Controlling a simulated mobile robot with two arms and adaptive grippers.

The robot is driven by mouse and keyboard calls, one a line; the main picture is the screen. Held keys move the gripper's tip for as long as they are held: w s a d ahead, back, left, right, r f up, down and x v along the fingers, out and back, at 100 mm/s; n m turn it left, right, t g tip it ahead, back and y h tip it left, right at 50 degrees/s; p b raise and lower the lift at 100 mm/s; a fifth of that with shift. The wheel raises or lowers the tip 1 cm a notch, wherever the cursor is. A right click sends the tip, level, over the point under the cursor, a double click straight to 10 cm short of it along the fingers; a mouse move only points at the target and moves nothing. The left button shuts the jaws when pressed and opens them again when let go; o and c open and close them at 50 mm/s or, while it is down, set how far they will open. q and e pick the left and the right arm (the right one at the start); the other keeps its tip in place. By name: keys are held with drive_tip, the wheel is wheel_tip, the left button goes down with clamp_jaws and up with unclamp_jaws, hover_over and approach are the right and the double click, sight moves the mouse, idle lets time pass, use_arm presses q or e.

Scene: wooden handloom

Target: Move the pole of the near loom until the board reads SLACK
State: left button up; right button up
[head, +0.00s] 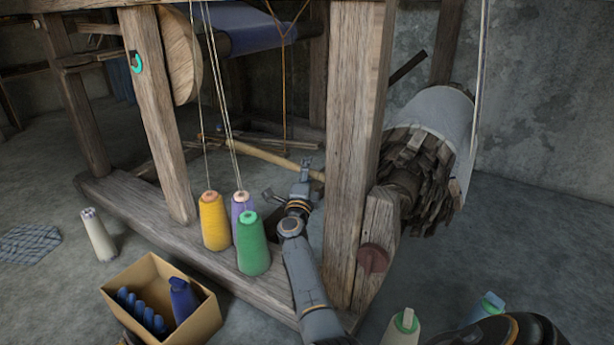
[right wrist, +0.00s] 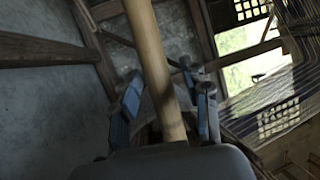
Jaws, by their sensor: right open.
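The pole (head: 265,154) is a pale, round wooden bar that slants down to the right behind the loom's near post. My right gripper (head: 287,178) is open just at the near side of the pole, above the loom's bottom beam. In the right wrist view the pole (right wrist: 150,50) runs down between the two spread fingers of my right gripper (right wrist: 167,95). I cannot tell whether either finger touches it. The near loom's thick post (head: 352,130) hides the pole's right end. No board with a reading shows. My left gripper is not in view.
Yellow (head: 214,222), purple (head: 240,203) and green (head: 253,245) thread cones stand on the bottom beam (head: 140,205), left of my right arm. A cardboard box (head: 205,322) with blue spools is at the lower left. A large wrapped roller (head: 440,120) is right of the post.

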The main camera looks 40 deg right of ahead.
drive_tip(key=shift+c, duration=0.2)
clamp_jaws()
drive_tip(key=shift+f+p, duration=0.2)
drive_tip(key=shift+p, duration=0.1)
wheel_tip(320, 180, down, 4)
drive_tip(key=shift+f+n+y+p, duration=0.1)
drive_tip(key=shift+n+y+p, duration=0.4)
drive_tip(key=shift+n+p, duration=0.5)
drive_tip(key=shift+o, duration=0.2)
unclamp_jaws()
